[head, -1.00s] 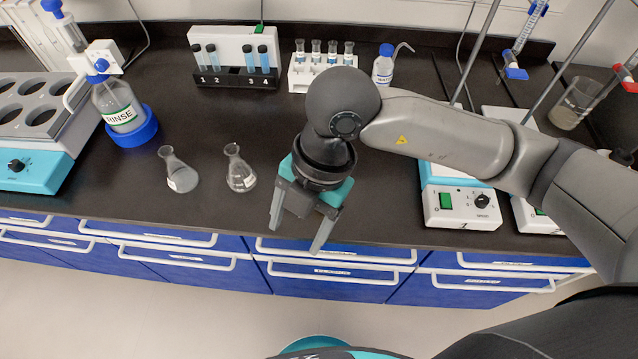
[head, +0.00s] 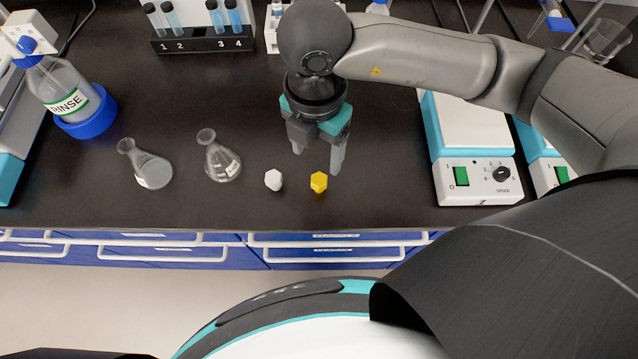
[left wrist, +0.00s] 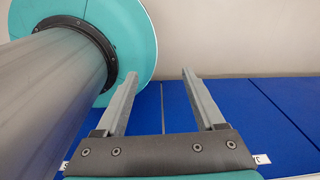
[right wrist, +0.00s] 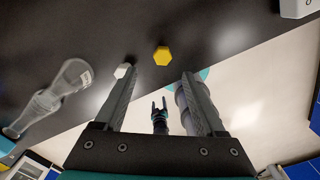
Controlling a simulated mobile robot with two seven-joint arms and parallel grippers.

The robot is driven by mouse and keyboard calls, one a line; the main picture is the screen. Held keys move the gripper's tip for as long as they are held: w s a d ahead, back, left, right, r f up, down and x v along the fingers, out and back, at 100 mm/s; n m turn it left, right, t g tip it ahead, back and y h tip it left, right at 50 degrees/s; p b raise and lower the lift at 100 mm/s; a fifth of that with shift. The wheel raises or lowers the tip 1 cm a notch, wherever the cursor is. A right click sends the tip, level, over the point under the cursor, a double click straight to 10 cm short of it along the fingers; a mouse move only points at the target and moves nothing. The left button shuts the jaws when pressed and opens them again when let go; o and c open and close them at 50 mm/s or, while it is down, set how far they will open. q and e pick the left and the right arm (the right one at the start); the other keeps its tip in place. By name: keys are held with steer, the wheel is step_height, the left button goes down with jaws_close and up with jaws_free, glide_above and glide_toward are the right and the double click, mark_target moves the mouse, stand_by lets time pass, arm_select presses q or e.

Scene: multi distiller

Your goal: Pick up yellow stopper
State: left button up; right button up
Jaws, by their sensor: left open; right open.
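The yellow stopper (head: 319,182) stands on the black bench near its front edge. It also shows in the right wrist view (right wrist: 161,56), beyond the fingertips and between their lines. A white stopper (head: 273,180) stands just left of it; in the right wrist view the white stopper (right wrist: 122,71) is partly hidden by a finger. My right gripper (head: 318,160) is open and empty, above and behind the yellow stopper, apart from it. My left gripper (left wrist: 156,75) is open and empty in its wrist view, facing blue drawer fronts; it is not in the head view.
Two glass flasks (head: 222,160) (head: 150,168) stand left of the stoppers. A stirrer plate (head: 472,150) stands to the right. A rinse bottle (head: 70,95) and a test-tube rack (head: 200,38) are farther left and back. The bench is clear between the stoppers and the stirrer.

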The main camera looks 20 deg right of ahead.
mark_target(319, 179)
step_height(319, 179, down, 4)
steer(key=shift+r+b, duration=0.1)
steer(key=shift+b, duration=1.15)
steer(key=shift+s+d+f+b, duration=0.1)
steer(key=shift+f+b, duration=1.1)
steer(key=shift+f, duration=0.35)
steer(key=shift+s+d+f+b, duration=0.1)
steer(key=shift+f+b, duration=1.1)
steer(key=shift+f, duration=0.3)
arm_select(q)
step_height(319, 179, down, 8)
steer(key=w, duration=0.1)
steer(key=shift+r, duration=0.1)
arm_select(e)
steer(key=shift+c, duration=0.2)
arm_select(q)
steer(key=shift+w, duration=0.1)
arm_select(e)
jaws_close()
